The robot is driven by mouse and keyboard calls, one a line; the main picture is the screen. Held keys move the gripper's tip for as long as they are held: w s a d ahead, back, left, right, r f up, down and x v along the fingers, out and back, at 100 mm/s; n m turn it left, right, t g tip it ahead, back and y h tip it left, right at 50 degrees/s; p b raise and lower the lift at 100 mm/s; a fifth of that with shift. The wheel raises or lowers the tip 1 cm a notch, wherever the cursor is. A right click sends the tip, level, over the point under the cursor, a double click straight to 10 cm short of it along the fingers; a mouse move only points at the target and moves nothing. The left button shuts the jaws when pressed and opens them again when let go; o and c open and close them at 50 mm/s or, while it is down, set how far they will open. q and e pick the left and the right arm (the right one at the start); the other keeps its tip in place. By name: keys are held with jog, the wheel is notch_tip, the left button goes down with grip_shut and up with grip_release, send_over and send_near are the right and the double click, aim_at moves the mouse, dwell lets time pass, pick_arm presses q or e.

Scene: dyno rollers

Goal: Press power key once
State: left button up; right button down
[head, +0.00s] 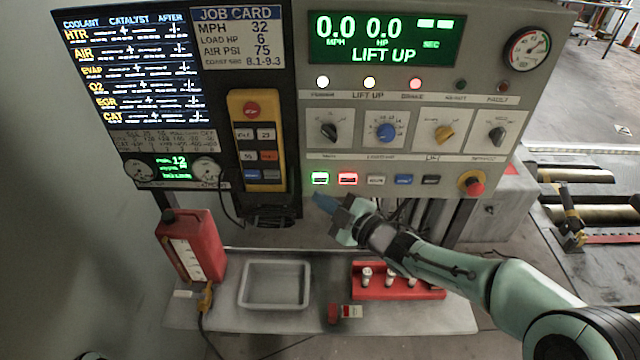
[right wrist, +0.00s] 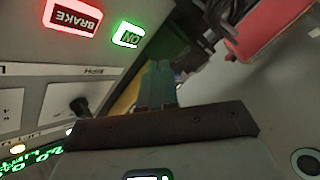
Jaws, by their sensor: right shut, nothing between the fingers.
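The key row runs along the lower edge of the grey console (head: 525,150). At its left end is a green-lit key (head: 320,178), and its label reads ON in the right wrist view (right wrist: 128,35). I take this as the power key. Beside it is a red-lit key (head: 347,179), labelled BRAKE in the right wrist view (right wrist: 74,17). My right gripper (head: 322,201) is shut and empty, just below the green key. In the right wrist view its fingertips (right wrist: 159,68) appear apart from the key; contact cannot be confirmed.
Grey, blue and black keys continue right, toward a red stop button (head: 472,183). A yellow pendant (head: 261,110) hangs left of the console. Below are a red can (head: 190,246), a grey tray (head: 245,287) and a red rack (head: 425,291) on the shelf.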

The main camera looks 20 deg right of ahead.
jog(key=shift+s+a+b, duration=0.2)
jog(key=shift+s+b, duration=0.1)
jog(key=shift+s, duration=0.3)
jog(key=shift+s+a+b, duration=0.15)
jog(key=shift+s+b, duration=0.15)
jog(key=shift+s, duration=0.25)
